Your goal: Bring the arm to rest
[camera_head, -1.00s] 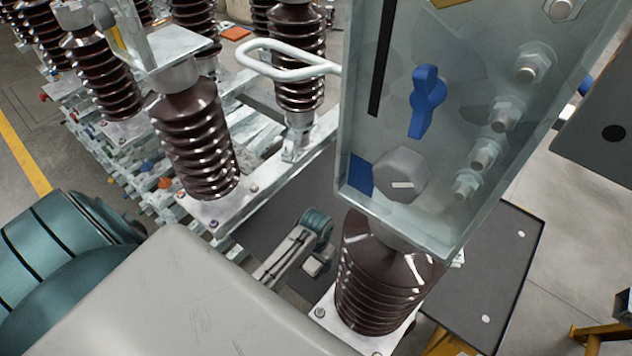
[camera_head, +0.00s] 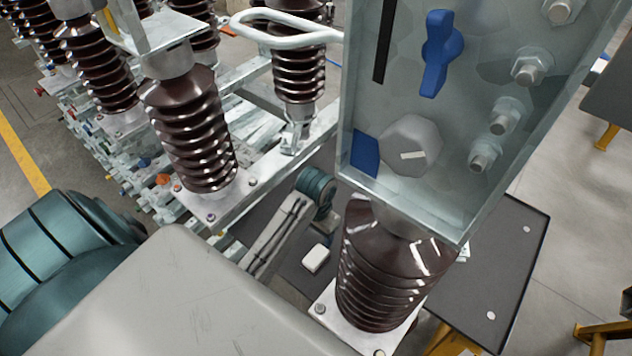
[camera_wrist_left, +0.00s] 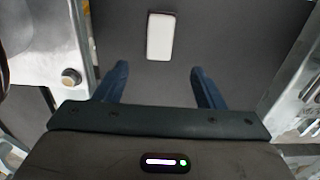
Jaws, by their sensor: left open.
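My left arm's large grey link fills the lower left of the head view, and a thinner part of the arm with a teal joint shows in the middle, low between the insulators. The left gripper's fingers cannot be made out there. In the left wrist view the left gripper (camera_wrist_left: 158,82) is open, its two dark blue fingers wide apart with nothing between them. A small white block (camera_wrist_left: 160,37) lies on a dark flat surface beyond the fingertips; a similar white block (camera_head: 316,258) shows in the head view beside the arm. The right gripper is not in view.
A metal box (camera_head: 470,130) with a blue handle (camera_head: 440,55) and bolts stands on a brown insulator (camera_head: 385,270) close right of the arm. Another insulator (camera_head: 190,135) stands to the left, and a white loop handle (camera_head: 285,36) sticks out above. A dark table (camera_head: 505,260) is at right.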

